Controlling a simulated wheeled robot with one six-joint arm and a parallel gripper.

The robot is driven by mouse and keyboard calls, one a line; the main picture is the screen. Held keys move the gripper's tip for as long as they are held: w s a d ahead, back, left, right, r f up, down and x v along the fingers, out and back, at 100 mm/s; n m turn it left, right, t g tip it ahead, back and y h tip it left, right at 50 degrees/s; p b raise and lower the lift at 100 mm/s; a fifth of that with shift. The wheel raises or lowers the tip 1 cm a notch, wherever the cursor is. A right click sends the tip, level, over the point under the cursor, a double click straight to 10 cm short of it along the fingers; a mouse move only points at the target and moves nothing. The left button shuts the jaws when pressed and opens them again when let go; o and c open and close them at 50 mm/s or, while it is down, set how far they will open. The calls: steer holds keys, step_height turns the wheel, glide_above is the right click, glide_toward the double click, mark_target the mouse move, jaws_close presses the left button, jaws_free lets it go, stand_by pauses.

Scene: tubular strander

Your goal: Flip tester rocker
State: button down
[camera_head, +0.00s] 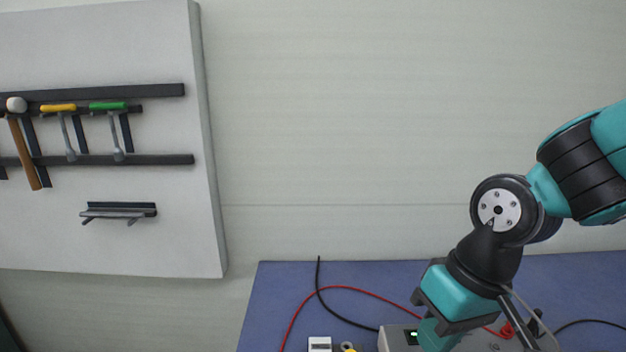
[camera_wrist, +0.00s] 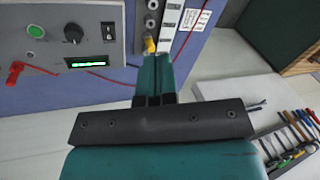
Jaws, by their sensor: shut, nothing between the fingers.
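The tester, a grey box (camera_head: 393,340), stands at the bottom edge of the head view, partly behind my gripper. Its panel (camera_wrist: 55,52) shows at the upper left of the wrist view, with a green round button (camera_wrist: 36,30), a black knob (camera_wrist: 73,33) and a lit green display (camera_wrist: 90,61). A dark upright part (camera_wrist: 108,34) sits at the panel's right side; I cannot tell whether it is the rocker or which way it is tipped. My gripper (camera_wrist: 154,62) is shut and empty, right of the panel in the wrist view. Its tips are hidden in the head view.
A red lead (camera_head: 345,289) and a black lead (camera_head: 335,312) lie on the blue bench (camera_head: 272,290). A white strip (camera_wrist: 172,22) and a yellow part (camera_wrist: 149,44) lie beyond my fingertips. A tool board (camera_head: 100,220) hangs on the wall at left.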

steer(key=s+r+n+y+b, duration=0.1)
steer(key=s+r+n, duration=0.1)
steer(key=s, duration=0.6)
steer(key=shift+r+n+b, duration=0.3)
steer(key=shift+r+n, duration=0.1)
steer(key=w+d+f+n+b, duration=0.2)
steer(key=w+f+n, duration=0.1)
steer(key=w, duration=0.2)
steer(key=w+d+f+n+b, duration=0.2)
steer(key=w+d+f+n, duration=0.1)
steer(key=w, duration=0.3)
steer(key=w+d+f+n+b, duration=0.2)
steer(key=w+n, duration=0.3)
steer(key=w, duration=0.1)
steer(key=shift+d+f+t+h, duration=0.3)
steer(key=shift+d+f+h, duration=0.05)
steer(key=shift+f+h, duration=0.05)
steer(key=x, duration=0.4)
steer(key=p+x, duration=0.1)
steer(key=x, duration=0.7)
steer(key=shift+w+d+f, duration=0.15)
steer(key=shift+d+f, duration=0.15)
steer(key=shift+f, duration=0.1)
steer(key=shift+w+f, duration=0.1)
steer(key=shift+f, duration=0.5)
steer(key=shift+p, duration=0.35)
